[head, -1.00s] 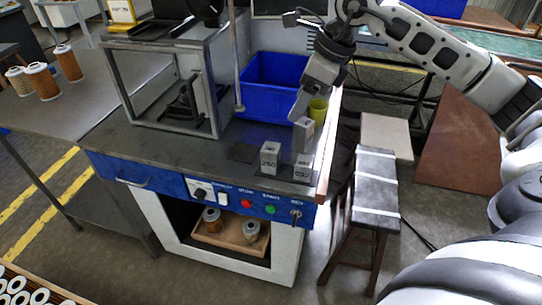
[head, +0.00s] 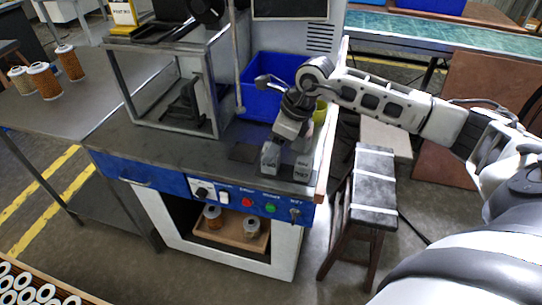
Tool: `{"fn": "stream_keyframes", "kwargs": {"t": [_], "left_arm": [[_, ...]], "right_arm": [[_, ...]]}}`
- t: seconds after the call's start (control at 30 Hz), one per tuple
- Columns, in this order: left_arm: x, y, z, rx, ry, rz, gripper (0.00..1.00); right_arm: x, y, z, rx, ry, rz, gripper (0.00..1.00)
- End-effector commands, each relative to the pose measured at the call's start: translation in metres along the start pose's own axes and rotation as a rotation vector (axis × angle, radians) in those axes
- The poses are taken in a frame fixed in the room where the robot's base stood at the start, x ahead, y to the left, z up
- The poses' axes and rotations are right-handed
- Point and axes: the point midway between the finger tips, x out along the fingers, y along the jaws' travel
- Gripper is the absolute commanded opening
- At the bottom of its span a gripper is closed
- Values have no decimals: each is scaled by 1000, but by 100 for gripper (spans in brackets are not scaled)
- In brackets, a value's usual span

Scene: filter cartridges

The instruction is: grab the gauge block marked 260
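Two grey gauge blocks stand near the right front corner of the bench top. The left block (head: 269,164) carries a mark that looks like 260 in the earlier frame; now the mark is too dim to read surely. The right block (head: 302,171) stands beside it on a dark pad, its number unclear. A third grey block (head: 304,142) shows partly behind them. My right gripper (head: 276,147) points down at the top of the left block, its fingers overlapping it in view. Whether they are open or closed on it is unclear. My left gripper is out of view.
A blue bin (head: 262,85) and a yellow-green cup (head: 320,112) stand behind the blocks. A metal-framed box (head: 160,131) is to the left. The bench's right edge is close to the blocks. A stool (head: 374,188) stands beside it.

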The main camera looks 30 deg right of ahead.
Motion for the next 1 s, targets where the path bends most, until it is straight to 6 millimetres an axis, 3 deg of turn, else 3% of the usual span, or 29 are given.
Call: {"fn": "stream_keyframes", "kwargs": {"t": [0.17, 0.3, 0.37, 0.4, 0.77, 0.87, 1.0], "left_arm": [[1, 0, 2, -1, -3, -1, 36], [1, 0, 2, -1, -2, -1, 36], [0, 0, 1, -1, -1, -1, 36], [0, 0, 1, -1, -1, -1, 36], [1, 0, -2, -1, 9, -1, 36], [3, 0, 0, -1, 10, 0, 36], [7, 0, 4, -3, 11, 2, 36]], "right_arm": [[0, 0, 0, 0, 0, 0, 59], [0, 0, 0, 0, 0, 0, 20], [0, 0, 0, 0, 0, 0, 3], [0, 0, 0, 0, 0, 0, 0], [-4, -1, 3, 0, -5, -2, 0], [-11, -1, 5, -1, -5, -4, 0], [-36, 0, 11, -3, -6, -8, 0]]}}
